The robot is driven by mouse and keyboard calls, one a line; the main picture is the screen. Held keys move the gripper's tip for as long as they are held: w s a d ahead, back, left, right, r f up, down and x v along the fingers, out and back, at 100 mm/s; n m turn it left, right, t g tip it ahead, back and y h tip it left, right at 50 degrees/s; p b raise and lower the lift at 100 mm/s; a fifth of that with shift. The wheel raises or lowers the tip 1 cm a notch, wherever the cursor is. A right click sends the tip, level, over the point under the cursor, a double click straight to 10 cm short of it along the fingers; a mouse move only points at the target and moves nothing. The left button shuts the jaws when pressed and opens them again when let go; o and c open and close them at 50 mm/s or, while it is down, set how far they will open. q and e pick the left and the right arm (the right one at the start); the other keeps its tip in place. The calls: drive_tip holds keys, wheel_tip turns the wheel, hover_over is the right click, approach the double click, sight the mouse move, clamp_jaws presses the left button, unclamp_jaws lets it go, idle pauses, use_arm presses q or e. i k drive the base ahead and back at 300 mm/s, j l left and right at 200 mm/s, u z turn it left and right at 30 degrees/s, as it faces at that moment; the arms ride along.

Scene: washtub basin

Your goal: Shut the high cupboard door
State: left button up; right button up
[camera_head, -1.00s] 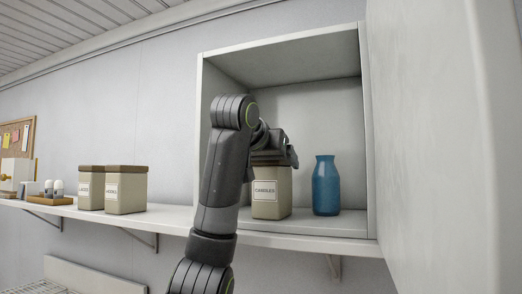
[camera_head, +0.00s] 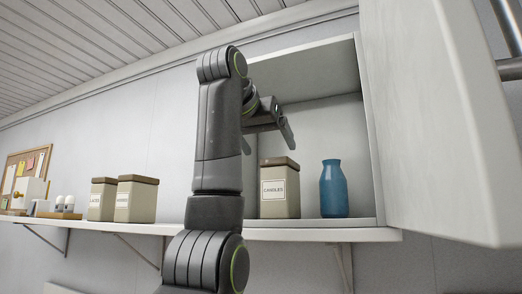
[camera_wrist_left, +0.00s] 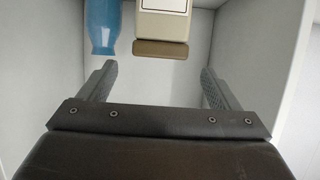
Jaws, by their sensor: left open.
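The high cupboard (camera_head: 370,130) is an open white box on the shelf, with its inside showing. Its door (camera_head: 430,120) stands wide open on the right, with a metal bar handle (camera_head: 510,68) at the far right edge. My left gripper (camera_head: 288,128) is in front of the cupboard opening, above a beige canister labelled CANDLES (camera_head: 280,192). In the left wrist view its two fingers (camera_wrist_left: 158,90) are spread with nothing between them. It is apart from the door. My right gripper is not in view.
A blue bottle (camera_head: 333,190) stands in the cupboard right of the canister. Two lidded canisters (camera_head: 136,200) and a small tray (camera_head: 58,215) stand on the shelf (camera_head: 330,235) to the left. A corkboard (camera_head: 22,175) hangs at far left.

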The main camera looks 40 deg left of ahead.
sight(450, 152)
drive_tip(key=k+l, duration=0.15)
drive_tip(key=k, duration=0.35)
drive_tip(key=k+l, duration=0.2)
drive_tip(key=k, duration=0.25)
drive_tip(key=k+l, duration=0.15)
drive_tip(key=k, duration=0.35)
